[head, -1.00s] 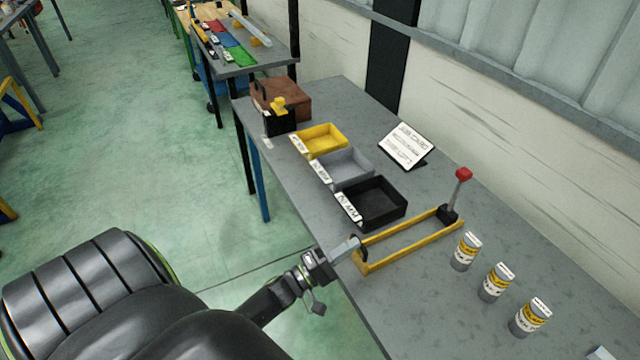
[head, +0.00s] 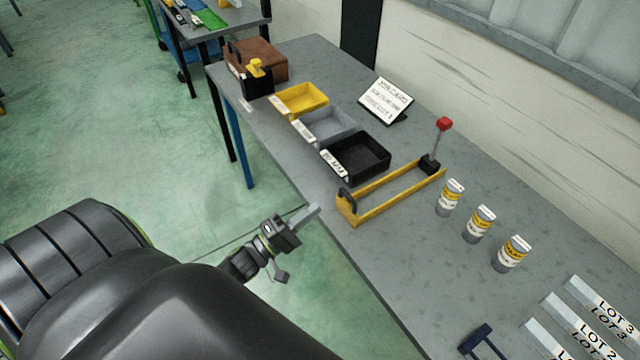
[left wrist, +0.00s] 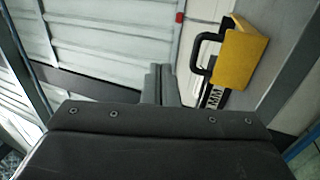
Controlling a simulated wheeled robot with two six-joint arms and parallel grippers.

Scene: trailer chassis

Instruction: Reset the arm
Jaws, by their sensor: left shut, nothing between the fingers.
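My left gripper (head: 304,217) is shut and empty. It hangs in the air just off the near edge of the grey workbench (head: 400,270), to the left of a yellow rectangular frame (head: 390,195) with a black handle at its near end and a red-knobbed lever at its far end. In the left wrist view the shut fingers (left wrist: 160,80) point ahead, with a yellow part (left wrist: 240,52) and a black handle to their right. My right gripper is not in view.
Yellow (head: 303,98), grey (head: 327,124) and black (head: 358,156) bins line the bench, with a sign (head: 386,98) behind. Three labelled cans (head: 478,223) stand to the right. Lot strips (head: 590,315) and a dark object (head: 483,341) lie at the lower right. Open floor is left.

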